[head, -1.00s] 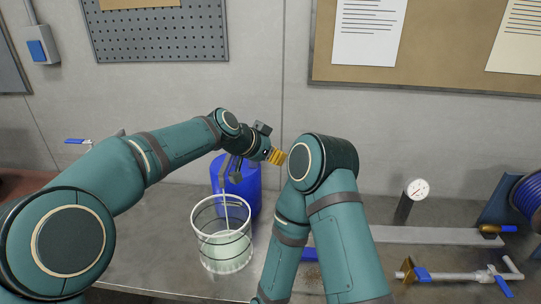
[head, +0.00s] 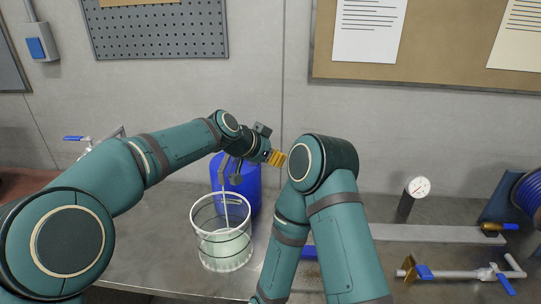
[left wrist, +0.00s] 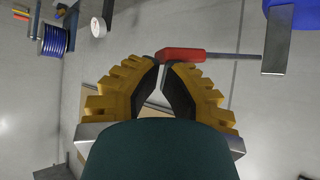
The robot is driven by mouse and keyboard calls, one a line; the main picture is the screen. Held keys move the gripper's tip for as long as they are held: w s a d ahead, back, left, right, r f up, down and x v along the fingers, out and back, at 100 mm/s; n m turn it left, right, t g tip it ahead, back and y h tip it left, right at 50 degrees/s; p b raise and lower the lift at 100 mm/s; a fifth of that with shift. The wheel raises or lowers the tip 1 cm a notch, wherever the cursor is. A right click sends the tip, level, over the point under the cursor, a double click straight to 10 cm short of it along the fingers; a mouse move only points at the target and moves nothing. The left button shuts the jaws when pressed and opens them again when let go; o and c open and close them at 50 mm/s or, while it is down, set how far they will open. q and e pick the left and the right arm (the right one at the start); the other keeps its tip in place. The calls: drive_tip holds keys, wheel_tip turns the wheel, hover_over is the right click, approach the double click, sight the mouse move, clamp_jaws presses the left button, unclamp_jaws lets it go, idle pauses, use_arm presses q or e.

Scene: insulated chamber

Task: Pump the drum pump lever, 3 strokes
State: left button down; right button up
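The blue drum (head: 246,186) stands on the bench near the wall, partly hidden by my left wrist. The grey pump (head: 235,180) rises from it, above a clear bucket (head: 222,246) with pale contents. In the left wrist view, the pump lever's red handle (left wrist: 180,54) lies across, just beyond my fingertips, its rod running right toward a grey pump part (left wrist: 277,50) at the drum. My left gripper (left wrist: 163,68) has its fingertips almost together at the handle's end, not clearly around it; contact cannot be told. It also shows in the head view (head: 278,158). My right gripper is out of view.
A pressure gauge (head: 417,187), a pipe with blue valve handles (head: 455,275) and a blue reel (head: 528,200) are at the right. Another blue-handled tap (head: 74,138) is at the far left. My right arm covers the bench's middle.

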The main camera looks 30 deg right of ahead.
use_arm(q)
wheel_tip(320, 180, down, 6)
drive_tip(key=b, duration=0.4)
drive_tip(key=shift+f, duration=0.15)
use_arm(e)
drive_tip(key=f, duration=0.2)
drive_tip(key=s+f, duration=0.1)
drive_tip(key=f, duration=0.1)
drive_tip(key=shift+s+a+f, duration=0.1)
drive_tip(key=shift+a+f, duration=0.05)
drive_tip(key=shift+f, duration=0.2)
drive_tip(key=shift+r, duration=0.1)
use_arm(q)
drive_tip(key=shift+d+r+p, duration=0.1)
drive_tip(key=shift+r+p, duration=2.45)
drive_tip(key=shift+r, duration=1.3)
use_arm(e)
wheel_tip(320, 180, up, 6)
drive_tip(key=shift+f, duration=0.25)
use_arm(q)
wheel_tip(320, 180, up, 7)
drive_tip(key=p, duration=0.5)
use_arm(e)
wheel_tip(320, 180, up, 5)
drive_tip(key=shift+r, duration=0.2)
